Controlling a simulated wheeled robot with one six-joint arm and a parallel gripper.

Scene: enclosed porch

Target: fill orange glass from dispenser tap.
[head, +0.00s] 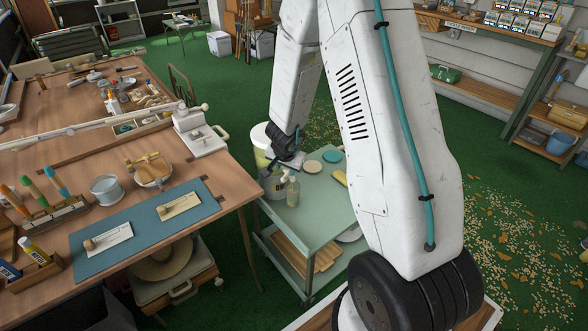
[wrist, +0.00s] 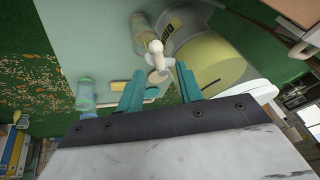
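My gripper (wrist: 160,75) is open, with its two teal fingers apart in the wrist view. A small cream knobbed piece (wrist: 156,52) with short side wings shows by the gap between the fingertips; I cannot tell whether they touch it, or whether it is the dispenser tap.
A wooden workbench (head: 227,177) with tools is close on the left. My arm hides part of the cart. Green floor lies around.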

